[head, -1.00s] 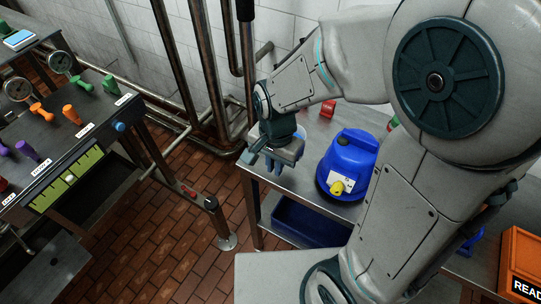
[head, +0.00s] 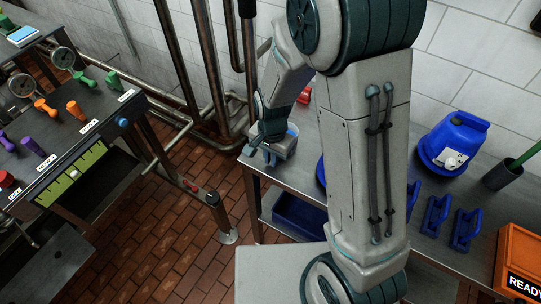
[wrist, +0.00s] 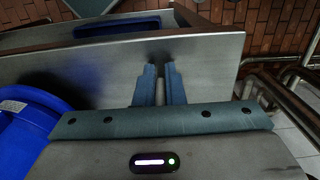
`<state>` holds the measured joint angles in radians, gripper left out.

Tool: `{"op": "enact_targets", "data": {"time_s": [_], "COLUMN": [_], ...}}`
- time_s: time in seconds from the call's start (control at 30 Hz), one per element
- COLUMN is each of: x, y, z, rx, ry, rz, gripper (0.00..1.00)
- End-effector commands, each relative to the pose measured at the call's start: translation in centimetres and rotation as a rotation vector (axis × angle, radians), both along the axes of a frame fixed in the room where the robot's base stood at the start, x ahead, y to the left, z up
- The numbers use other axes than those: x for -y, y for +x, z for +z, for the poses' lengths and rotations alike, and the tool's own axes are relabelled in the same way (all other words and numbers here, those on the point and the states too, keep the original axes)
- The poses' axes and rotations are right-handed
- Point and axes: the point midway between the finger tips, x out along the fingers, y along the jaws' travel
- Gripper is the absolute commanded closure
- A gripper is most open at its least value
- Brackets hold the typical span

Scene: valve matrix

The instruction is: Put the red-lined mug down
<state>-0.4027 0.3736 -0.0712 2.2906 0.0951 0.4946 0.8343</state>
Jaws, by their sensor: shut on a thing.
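My gripper (head: 261,157) is at the left end of the steel table (head: 301,177). In the wrist view its two teal fingers (wrist: 160,86) are close together over the table top, with a thin pale sliver (wrist: 160,93) between them. I take this sliver to be part of the red-lined mug. The rest of the mug, including any red lining, is hidden, and I cannot tell whether it touches the table.
A blue jug (wrist: 30,125) stands close left of the gripper in the wrist view. Another blue jug (head: 455,143), blue handled blocks (head: 435,215) and an orange crate (head: 522,250) stand farther right. A blue bin (head: 299,218) sits below. A valve bench (head: 65,130) is at left.

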Motion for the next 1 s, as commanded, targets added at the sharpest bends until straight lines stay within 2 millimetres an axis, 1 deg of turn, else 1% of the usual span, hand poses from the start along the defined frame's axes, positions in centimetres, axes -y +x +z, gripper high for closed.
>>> {"op": "enact_targets", "data": {"time_s": [0.2, 0.33, 0.37, 0.4, 0.43, 0.67, 0.77, 0.87, 1.0], "x": [0.0, 0.0, 0.0, 0.0, 0.0, 0.0, 0.0, -0.1, 0.0], "y": [0.0, 0.0, 0.0, 0.0, 0.0, 0.0, 0.0, 0.1, 0.1], "z": [0.0, -0.5, -0.3, -0.3, -0.3, -0.3, 0.0, 0.8, 3.0], "rx": [0.001, 0.000, 0.000, 0.000, 0.000, 0.000, 0.000, 0.003, 0.005], "ry": [0.001, 0.000, 0.000, 0.000, 0.000, 0.000, 0.000, 0.001, 0.003], "rz": [0.000, 0.000, 0.000, 0.000, 0.000, 0.000, 0.000, 0.001, -0.001], "gripper": [1.00, 1.00, 0.82, 0.71, 0.69, 0.69, 0.69, 0.69, 0.69]}}
